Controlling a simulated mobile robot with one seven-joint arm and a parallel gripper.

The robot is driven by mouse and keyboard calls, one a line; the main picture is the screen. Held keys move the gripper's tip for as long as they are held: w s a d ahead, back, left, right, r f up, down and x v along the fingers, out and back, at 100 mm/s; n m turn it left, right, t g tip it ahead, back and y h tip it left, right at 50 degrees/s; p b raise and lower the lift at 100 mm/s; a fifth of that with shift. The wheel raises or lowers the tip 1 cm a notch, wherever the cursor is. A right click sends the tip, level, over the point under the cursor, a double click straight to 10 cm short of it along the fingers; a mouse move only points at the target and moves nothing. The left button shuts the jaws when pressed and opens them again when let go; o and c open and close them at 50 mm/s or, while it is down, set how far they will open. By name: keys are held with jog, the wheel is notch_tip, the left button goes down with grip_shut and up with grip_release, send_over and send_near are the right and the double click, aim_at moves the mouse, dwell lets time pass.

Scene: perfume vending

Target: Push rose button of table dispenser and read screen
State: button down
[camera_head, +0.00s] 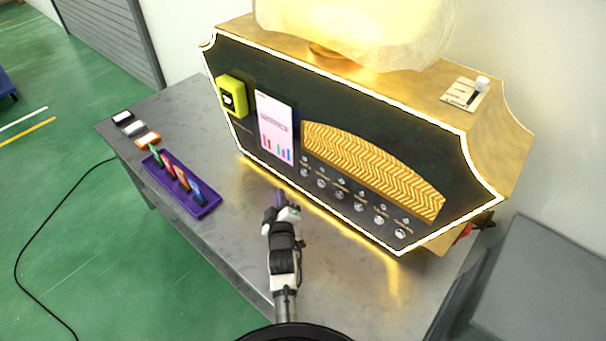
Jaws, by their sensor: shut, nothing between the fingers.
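The table dispenser (262,68) is a dark-fronted, gold-edged box with a lit outline, standing on a grey metal table. Its screen (275,128) is a white panel with coloured bars; its text is too small to read. A row of several round silver buttons (341,196) with small labels runs under a gold zigzag panel. The labels are illegible, so I cannot tell which button is the rose one. My gripper (281,200) is shut and empty, in front of the dispenser, below and left of the leftmost button. It looks apart from the buttons.
A purple tray (206,210) with several coloured items lies on the table (222,255) at left. Small boxes (134,129) lie behind it. A yellow device (232,96) is on the dispenser's front left. A large glowing stone (355,30) sits on top. A grey box stands at right.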

aim_at(300, 169)
jog(key=w+d+b, duration=0.5)
dwell(0.3)
jog(key=shift+r, duration=0.1)
jog(key=shift+w+d+b, duration=0.15)
jog(key=shift+w+b, duration=0.05)
jog(key=shift+b, duration=0.35)
dwell(1.4)
jog(key=shift+w+d, duration=0.15)
jog(key=shift+w+d+b, duration=0.3)
jog(key=shift+d+b, duration=0.05)
jog(key=shift+b, duration=0.35)
dwell(0.6)
jog(key=shift+a, duration=0.1)
jog(key=shift+s+a+p, duration=0.5)
jog(key=shift+s+a, duration=0.05)
jog(key=shift+s, duration=0.05)
